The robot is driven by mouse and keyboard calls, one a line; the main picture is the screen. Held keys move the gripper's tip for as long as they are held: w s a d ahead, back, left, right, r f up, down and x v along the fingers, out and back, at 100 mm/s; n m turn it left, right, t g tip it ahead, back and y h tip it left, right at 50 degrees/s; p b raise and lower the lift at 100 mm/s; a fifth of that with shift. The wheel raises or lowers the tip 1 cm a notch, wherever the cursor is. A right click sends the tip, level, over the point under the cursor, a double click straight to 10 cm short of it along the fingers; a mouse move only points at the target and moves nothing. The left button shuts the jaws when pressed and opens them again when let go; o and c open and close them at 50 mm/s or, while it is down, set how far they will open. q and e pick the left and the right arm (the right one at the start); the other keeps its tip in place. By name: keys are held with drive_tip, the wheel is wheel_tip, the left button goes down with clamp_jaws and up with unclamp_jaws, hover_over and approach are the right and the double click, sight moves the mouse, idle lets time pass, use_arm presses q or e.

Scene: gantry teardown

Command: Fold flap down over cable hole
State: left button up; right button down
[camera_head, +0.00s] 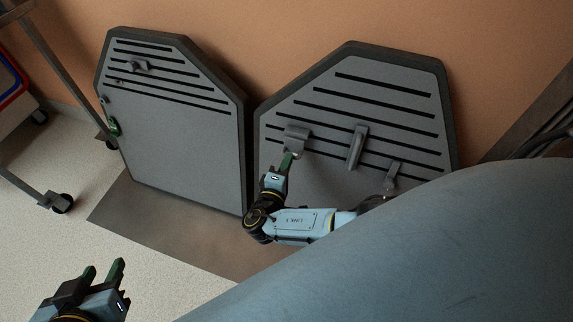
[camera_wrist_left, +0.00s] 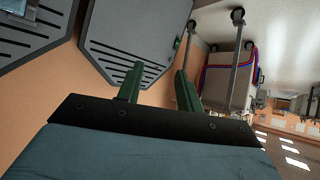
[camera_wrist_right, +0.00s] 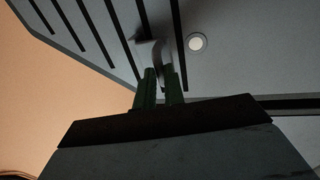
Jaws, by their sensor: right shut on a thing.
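Two grey slotted panels lean on the wall, and the right panel (camera_head: 310,185) carries a grey curved flap (camera_head: 296,136) near its left edge. My right gripper (camera_head: 285,162) is at this flap, its fingers closed on the flap's lower end. In the right wrist view the flap (camera_wrist_right: 152,52) shows pale between the fingertips (camera_wrist_right: 160,86), standing out from the panel. A pale round spot (camera_wrist_right: 197,42), possibly the cable hole, shows uncovered beside the flap. My left gripper (camera_head: 104,271) is open and empty over the floor at lower left; its spread fingers (camera_wrist_left: 158,85) show in the left wrist view.
The left panel (camera_head: 175,140) has a small bracket and a green part (camera_head: 114,127) on its left edge. A grey handle (camera_head: 356,148) and a smaller bracket (camera_head: 393,172) are on the right panel. A wheeled cart (camera_head: 58,203) stands at left. The floor mat (camera_head: 150,225) is clear.

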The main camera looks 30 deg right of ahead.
drive_tip(key=c, duration=1.5)
unclamp_jaws()
drive_tip(key=shift+s+a, duration=0.1)
